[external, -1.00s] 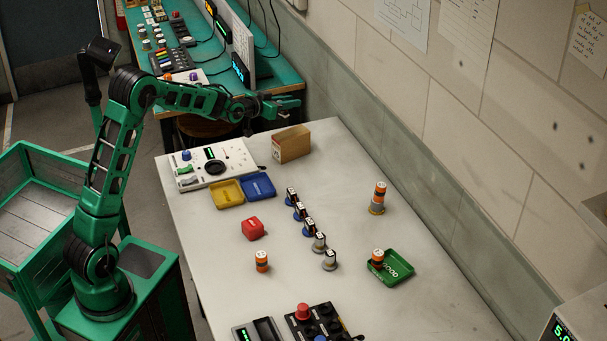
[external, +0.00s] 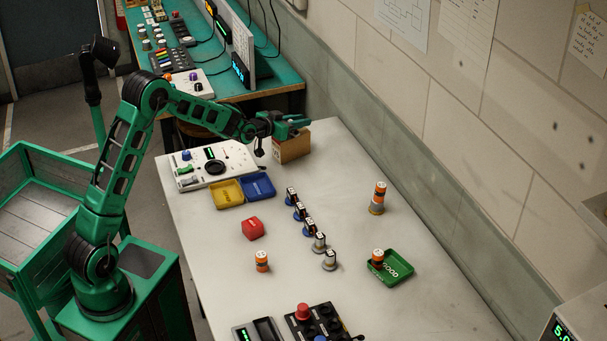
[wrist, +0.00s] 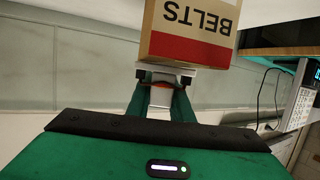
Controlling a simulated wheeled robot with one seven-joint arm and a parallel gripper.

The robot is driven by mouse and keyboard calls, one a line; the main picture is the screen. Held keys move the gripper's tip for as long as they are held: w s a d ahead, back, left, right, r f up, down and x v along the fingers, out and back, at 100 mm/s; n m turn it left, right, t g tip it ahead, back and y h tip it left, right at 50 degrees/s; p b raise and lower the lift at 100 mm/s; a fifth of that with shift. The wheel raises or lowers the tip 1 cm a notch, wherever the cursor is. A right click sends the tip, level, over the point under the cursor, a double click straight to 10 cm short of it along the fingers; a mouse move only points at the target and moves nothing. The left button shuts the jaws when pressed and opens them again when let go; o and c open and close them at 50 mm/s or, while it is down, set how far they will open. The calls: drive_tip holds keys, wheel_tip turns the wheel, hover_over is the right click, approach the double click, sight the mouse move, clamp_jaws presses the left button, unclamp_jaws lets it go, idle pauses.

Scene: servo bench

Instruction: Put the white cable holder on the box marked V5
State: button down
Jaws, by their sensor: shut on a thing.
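My gripper (external: 296,122) is over the brown cardboard box (external: 292,150) at the far end of the white table. In the wrist view the gripper (wrist: 164,77) is shut on a small white piece (wrist: 158,105) between its green fingers. It fits the white cable holder, but its shape is mostly hidden. The cardboard box (wrist: 188,48) also shows just beyond the fingertips, with upside-down letters BELTS and a red band. I cannot tell whether the gripper touches it. No V5 mark is readable on any box in either view.
A white control panel (external: 225,171), yellow tray (external: 226,194) and blue tray (external: 258,185) lie left of the cardboard box. A red block (external: 252,229), several small cylinders and a green tray (external: 403,270) stand nearer. A teal bench (external: 270,88) is behind. The wall bounds the right.

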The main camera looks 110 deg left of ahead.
drive_tip(key=c, duration=1.6)
unclamp_jaws()
drive_tip(key=shift+f, duration=0.1)
drive_tip(key=shift+o, duration=0.2)
drive_tip(key=shift+s+d+r, duration=0.1)
drive_tip(key=shift+d+r, duration=0.15)
drive_tip(key=v, duration=1.1)
drive_tip(key=shift+d, duration=0.25)
